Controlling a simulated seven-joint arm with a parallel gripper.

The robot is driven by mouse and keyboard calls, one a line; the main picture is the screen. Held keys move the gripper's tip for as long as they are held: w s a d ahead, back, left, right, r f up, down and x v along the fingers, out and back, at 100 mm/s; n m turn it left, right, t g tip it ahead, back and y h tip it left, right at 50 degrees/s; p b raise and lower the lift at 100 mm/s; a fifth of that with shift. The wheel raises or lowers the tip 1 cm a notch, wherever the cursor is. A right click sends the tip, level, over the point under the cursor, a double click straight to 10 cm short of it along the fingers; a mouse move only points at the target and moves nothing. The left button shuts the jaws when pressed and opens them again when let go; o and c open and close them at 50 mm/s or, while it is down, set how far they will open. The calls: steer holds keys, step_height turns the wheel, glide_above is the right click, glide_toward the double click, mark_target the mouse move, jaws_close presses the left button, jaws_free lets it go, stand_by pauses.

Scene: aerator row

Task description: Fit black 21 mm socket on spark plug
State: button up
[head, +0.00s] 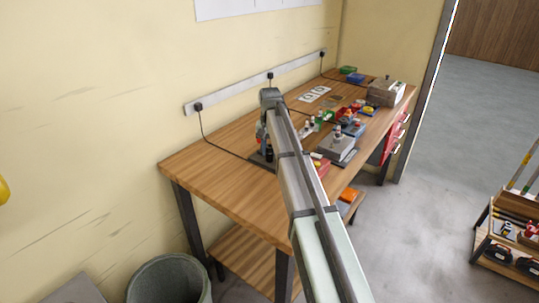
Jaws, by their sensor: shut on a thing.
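My arm reaches up from the lower right over the workbench. Its end bends down at the left of the bench's cluttered part. My gripper (263,139) is small and partly behind my own arm. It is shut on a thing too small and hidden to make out. A dark object (266,156) shows just below it; I cannot tell whether they touch. A grey metal block (338,147) with a small upright part on top stands on the bench to the right of my arm. I cannot make out a spark plug or a black socket for sure.
The wooden workbench (215,165) is clear at its near left end. Small coloured items lie in the middle. A metal box (384,92) and a green bin (347,70) are at the far end. A power strip (236,91) runs along the wall. A round bin (170,279) stands on the floor.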

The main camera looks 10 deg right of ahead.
steer(key=shift+r, duration=0.75)
steer(key=shift+s+d+r, duration=0.15)
steer(key=shift+s, duration=0.15)
steer(key=s+d+r, duration=0.2)
steer(key=s, duration=0.1)
steer(key=shift+d, duration=0.25)
steer(key=w+d+r+m, duration=0.1)
steer(key=w+d+r, duration=0.2)
steer(key=d+r, duration=0.35)
steer(key=w+d+r+m, duration=0.1)
steer(key=w+d+r, duration=0.2)
steer(key=d, duration=0.7)
steer(key=w+d+r+m, duration=0.15)
steer(key=d+r, duration=0.25)
steer(key=d, duration=0.4)
steer(key=shift+n, duration=0.25)
steer(key=shift+w+d+f, duration=0.1)
steer(key=shift+w+f, duration=0.05)
steer(key=shift+f, duration=0.65)
steer(key=shift+w+d+f, duration=0.1)
steer(key=shift+w+f, duration=0.05)
steer(key=shift+f, duration=0.65)
steer(key=shift+w+d+f, duration=0.1)
steer(key=shift+w+f, duration=0.05)
steer(key=shift+f, duration=0.65)
steer(key=shift+f, duration=3.15)
